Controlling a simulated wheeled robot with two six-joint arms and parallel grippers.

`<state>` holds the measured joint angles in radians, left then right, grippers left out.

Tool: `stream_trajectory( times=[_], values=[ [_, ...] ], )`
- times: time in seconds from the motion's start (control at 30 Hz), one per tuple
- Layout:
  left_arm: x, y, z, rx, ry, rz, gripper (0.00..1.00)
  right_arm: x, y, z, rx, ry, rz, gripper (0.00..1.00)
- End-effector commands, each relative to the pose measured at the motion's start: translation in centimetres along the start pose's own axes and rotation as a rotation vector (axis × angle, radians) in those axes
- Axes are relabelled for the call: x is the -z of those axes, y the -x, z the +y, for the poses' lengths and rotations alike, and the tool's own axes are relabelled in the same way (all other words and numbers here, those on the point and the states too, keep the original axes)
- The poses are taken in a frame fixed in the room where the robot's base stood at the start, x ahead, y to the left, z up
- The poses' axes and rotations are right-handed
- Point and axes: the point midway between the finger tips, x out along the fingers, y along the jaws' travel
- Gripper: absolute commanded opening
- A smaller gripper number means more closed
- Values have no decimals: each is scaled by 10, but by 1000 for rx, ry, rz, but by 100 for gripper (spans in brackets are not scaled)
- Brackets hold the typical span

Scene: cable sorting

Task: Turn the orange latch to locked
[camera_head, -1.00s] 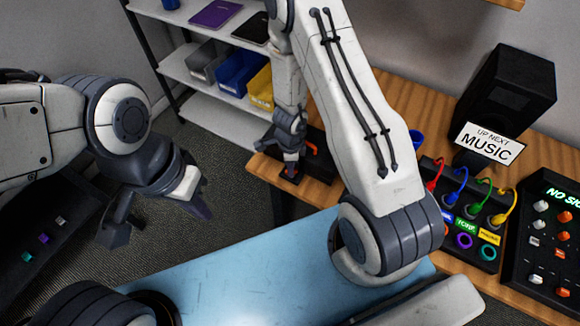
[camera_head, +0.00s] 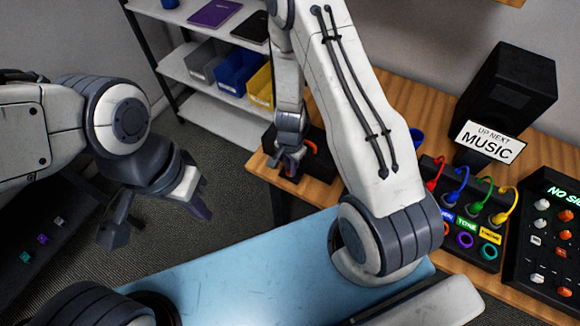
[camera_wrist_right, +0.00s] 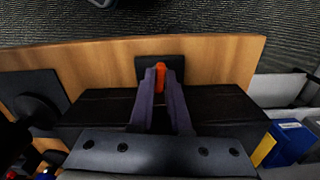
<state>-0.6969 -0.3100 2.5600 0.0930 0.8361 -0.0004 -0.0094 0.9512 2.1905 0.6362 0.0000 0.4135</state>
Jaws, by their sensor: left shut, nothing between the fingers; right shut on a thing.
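The orange latch (camera_wrist_right: 160,76) shows upright in the right wrist view, on a small black plate (camera_wrist_right: 178,72) at the wooden table's edge. My right gripper (camera_wrist_right: 161,72) is shut on it, with one purple finger on either side. In the head view my right gripper (camera_head: 290,165) is low over the table's left end, and its fingers largely hide the latch. My left gripper (camera_head: 200,208) is shut and empty, in the air at the left, far from the latch. The latch's markings cannot be read.
A black box (camera_wrist_right: 95,105) lies beside the latch plate. On the table's right are a patch panel (camera_head: 450,225) with coloured cables, a control panel (camera_head: 545,245), and a black speaker (camera_head: 505,90) with a sign. A shelf (camera_head: 190,75) with bins stands behind.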

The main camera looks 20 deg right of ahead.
Motion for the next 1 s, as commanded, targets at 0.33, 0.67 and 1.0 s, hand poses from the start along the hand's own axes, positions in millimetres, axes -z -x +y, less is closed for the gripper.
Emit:
stream_trajectory(
  times=[0.33,0.67,1.0],
  values=[
    [0,-1,0,0,0,0,0,0,0,0,0,129,1,0],
    [0,-1,0,0,0,0,0,0,0,1,0,149,1,0],
    [0,-1,0,0,0,0,0,0,0,1,0,149,1,28]
  ],
)
